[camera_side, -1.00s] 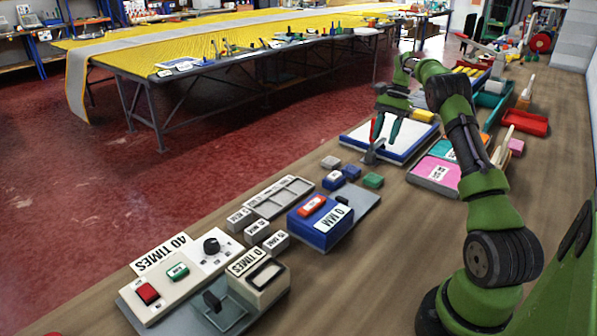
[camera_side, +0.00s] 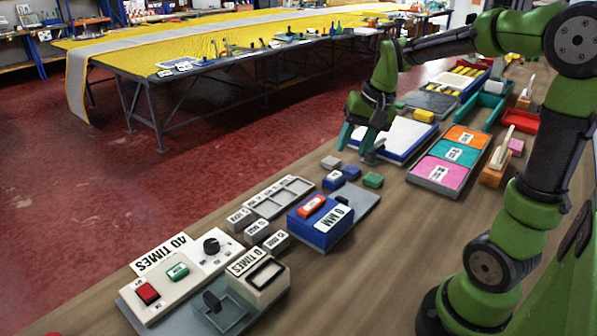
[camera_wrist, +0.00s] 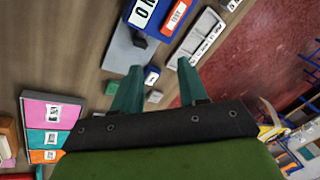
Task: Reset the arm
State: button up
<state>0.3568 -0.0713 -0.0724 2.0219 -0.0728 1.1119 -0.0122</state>
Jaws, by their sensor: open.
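My gripper (camera_side: 361,139) is open in the side view, with its teal fingers pointing down above the near edge of the white and blue pad (camera_side: 402,139). The small blue block (camera_side: 351,172) and the green block (camera_side: 373,180) lie on the bench just below and in front of the gripper. The gripper partly hides the pad's left side and a grey piece near it.
The blue counter box (camera_side: 320,222) marked "0 MM" and the control panel (camera_side: 176,277) stand at the near left. A tray with pink, teal and orange sections (camera_side: 453,152) lies right of the gripper. A yellow-covered table (camera_side: 225,45) stands behind, across the red floor.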

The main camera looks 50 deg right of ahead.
jog(key=s+a+r+n+t, duration=0.1)
jog(key=s+a+n, duration=0.1)
jog(key=s+a, duration=0.3)
jog(key=s+a+r+n+t+y, duration=0.1)
jog(key=s+a+n+t, duration=0.1)
jog(key=s+a, duration=0.3)
jog(key=a+n, duration=0.1)
jog(key=a, duration=0.3)
jog(key=shift+a+r+n+t, duration=0.3)
jog(key=shift+a+r, duration=0.05)
